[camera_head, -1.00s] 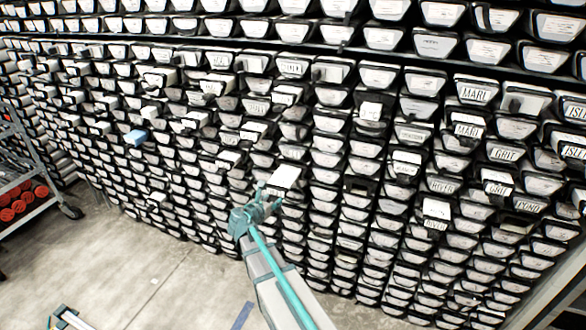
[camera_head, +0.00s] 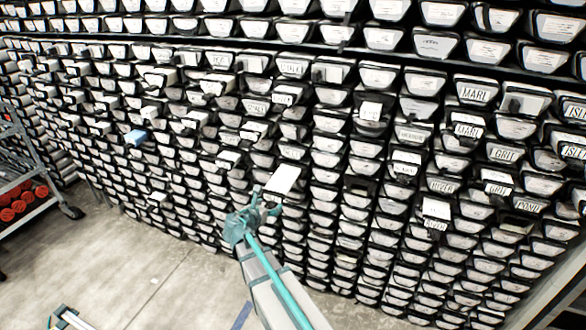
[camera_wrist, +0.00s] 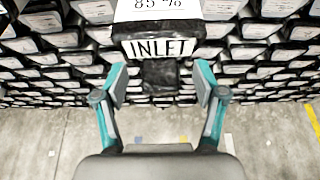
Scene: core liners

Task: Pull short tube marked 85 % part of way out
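The short tube (camera_wrist: 158,47) has a black end with an "INLET" label, and a white card marked 85 % (camera_wrist: 158,10) lies on top. In the head view the white card (camera_head: 283,179) juts out from the rack face near the middle. My gripper (camera_wrist: 161,72) is open, its two teal and grey fingers spread at the left and right below the label. A dark block (camera_wrist: 160,77) lies between the fingers, with gaps on both sides. In the head view my gripper (camera_head: 254,212) is just below and left of the card.
A grey shelf cart (camera_head: 25,170) stands at the left.

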